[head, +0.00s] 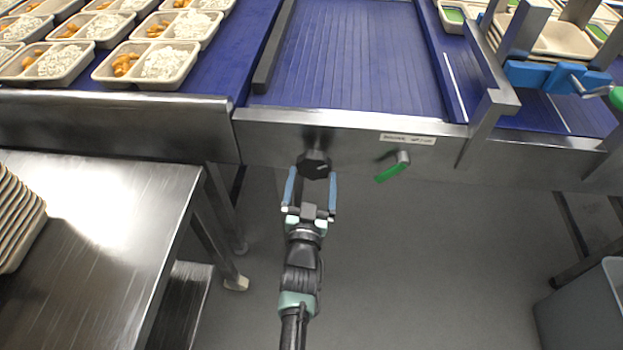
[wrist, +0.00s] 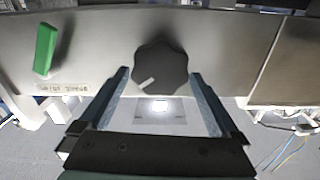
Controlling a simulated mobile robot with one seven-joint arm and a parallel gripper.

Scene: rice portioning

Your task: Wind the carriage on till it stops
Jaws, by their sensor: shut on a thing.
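A black lobed knob (head: 313,164) sticks out from the steel front rail of the conveyor. My gripper (head: 312,175) is shut on it, with one blue finger on each side. In the wrist view the knob (wrist: 160,68) shows between the fingertips, with a pale mark at its lower left. A green-handled lever (head: 393,167) is on the same rail, right of the knob; it also shows in the wrist view (wrist: 45,48). A blue carriage-like block (head: 545,76) with a crank sits on a frame at the upper right. I cannot tell which part the knob moves.
Trays (head: 165,62) of rice and orange pieces stand on the belt at upper left. The middle blue belt (head: 355,60) is empty. A steel table (head: 100,220) with stacked trays is at left. A grey bin (head: 585,310) stands at lower right. The floor between is clear.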

